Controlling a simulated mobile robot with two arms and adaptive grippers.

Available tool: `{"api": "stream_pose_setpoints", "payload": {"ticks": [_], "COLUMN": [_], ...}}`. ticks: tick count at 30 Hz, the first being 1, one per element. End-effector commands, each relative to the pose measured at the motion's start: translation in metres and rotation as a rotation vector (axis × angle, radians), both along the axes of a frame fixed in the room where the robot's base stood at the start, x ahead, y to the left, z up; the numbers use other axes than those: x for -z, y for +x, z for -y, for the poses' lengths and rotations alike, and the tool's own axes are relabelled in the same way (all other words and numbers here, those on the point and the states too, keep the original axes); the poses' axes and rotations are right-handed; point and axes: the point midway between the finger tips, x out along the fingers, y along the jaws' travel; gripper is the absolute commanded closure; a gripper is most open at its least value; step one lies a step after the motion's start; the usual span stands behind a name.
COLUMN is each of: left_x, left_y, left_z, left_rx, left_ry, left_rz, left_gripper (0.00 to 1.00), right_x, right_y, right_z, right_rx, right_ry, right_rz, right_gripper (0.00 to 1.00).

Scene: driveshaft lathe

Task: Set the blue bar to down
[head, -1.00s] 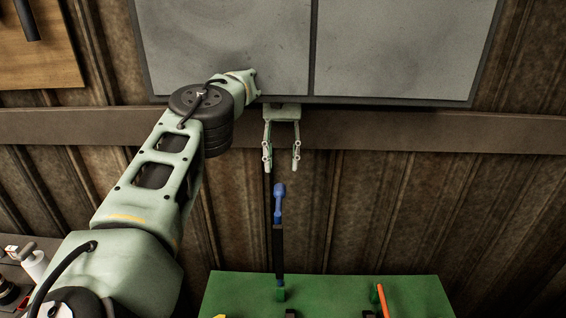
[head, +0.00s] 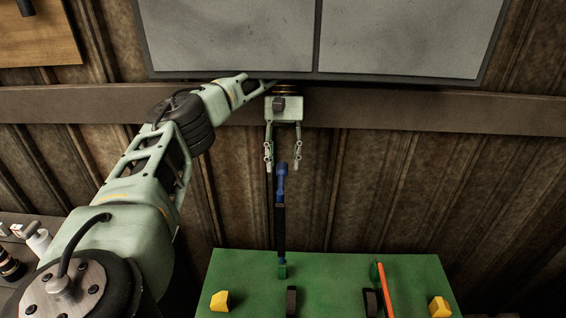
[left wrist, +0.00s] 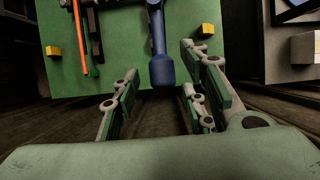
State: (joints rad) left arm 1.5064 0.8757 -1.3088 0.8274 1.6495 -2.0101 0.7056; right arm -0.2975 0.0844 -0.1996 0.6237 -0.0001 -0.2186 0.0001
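The blue bar (head: 281,182) stands upright in the head view, its blue knob on top of a dark shaft that rises from a green mount on the green panel (head: 330,264). My left gripper (head: 283,168) is open, its fingers pointing down with the blue knob's top at the level of the fingertips and between them. In the left wrist view the blue bar (left wrist: 162,68) reaches toward the gap between the open fingers; contact is not visible. My right gripper is in neither view.
An orange bar (head: 387,290) sits right of the blue one on the panel. Yellow blocks (head: 220,301) and dark fittings (head: 291,301) are also on it. A grey framed board (head: 400,40) hangs above on the wall. Tools lie at the lower left.

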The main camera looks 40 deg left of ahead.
Motion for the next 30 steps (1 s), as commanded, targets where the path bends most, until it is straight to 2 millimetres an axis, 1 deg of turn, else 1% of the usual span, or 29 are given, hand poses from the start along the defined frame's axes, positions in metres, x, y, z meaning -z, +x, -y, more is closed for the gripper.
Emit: {"api": "stream_pose_setpoints", "payload": {"ticks": [3,7,16,17,25,30], "left_x": [0.008,0.011,0.012,0.012,0.012,0.011], "left_y": [-0.003,-0.004,-0.004,-0.004,-0.004,-0.004], "left_z": [0.001,0.002,0.002,0.002,0.003,0.003], "left_rx": [0.0,-0.002,-0.002,-0.002,-0.002,-0.002], "left_ry": [-0.001,0.001,0.002,0.002,0.001,0.001], "left_rz": [0.001,0.002,0.002,0.002,0.003,0.003], "left_gripper": [0.6,0.6,0.6,0.62,0.86,1.0], "right_x": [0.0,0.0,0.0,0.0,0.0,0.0], "right_y": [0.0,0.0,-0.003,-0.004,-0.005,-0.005], "right_z": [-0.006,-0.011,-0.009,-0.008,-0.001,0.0], "right_rx": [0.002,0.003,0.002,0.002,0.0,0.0], "right_ry": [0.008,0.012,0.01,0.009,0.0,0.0], "right_rz": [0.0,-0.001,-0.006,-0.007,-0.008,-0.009], "right_gripper": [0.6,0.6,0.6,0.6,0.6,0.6]}}
